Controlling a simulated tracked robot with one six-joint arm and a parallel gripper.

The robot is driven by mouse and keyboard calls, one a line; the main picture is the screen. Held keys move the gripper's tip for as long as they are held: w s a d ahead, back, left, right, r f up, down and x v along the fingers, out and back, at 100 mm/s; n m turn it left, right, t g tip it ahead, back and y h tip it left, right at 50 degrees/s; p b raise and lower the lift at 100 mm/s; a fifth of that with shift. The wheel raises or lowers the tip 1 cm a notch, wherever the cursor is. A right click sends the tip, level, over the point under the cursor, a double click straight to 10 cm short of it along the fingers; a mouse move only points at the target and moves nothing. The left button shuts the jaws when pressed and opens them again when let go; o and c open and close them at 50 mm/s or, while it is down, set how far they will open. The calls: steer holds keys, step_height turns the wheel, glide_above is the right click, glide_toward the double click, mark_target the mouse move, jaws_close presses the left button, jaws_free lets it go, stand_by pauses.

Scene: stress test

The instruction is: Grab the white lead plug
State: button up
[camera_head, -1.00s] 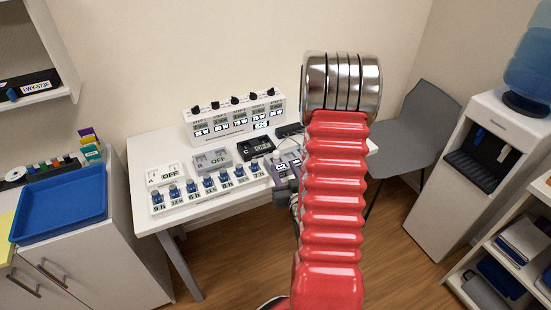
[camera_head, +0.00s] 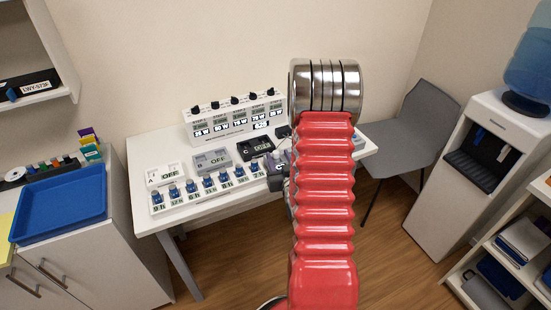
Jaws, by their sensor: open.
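My red ribbed arm (camera_head: 324,200) with its metal joint stands in front of the right half of the white table (camera_head: 215,212). My gripper (camera_head: 276,164) shows small and partly hidden at the arm's left edge. It is open, over the right end of the panel with the blue connectors (camera_head: 207,187). I cannot make out the white lead plug for certain; it may be hidden behind my arm or gripper. Three boxes stand behind the panel: white box A (camera_head: 164,175), grey box B (camera_head: 213,162) and black box C (camera_head: 254,149).
A white console (camera_head: 234,118) with black knobs stands at the table's back. A blue tray (camera_head: 58,204) lies on the cabinet at left. A grey chair (camera_head: 425,120) and a water dispenser (camera_head: 480,165) stand at right.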

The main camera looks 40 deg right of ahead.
steer(key=shift+w+d+f, duration=0.1)
steer(key=shift+w+d, duration=0.15)
steer(key=shift+w, duration=0.25)
steer(key=shift+x, duration=2.6)
steer(key=shift+w+a+f, duration=0.1)
steer(key=shift+a, duration=0.1)
steer(key=shift+c, duration=0.3)
jaws_close()
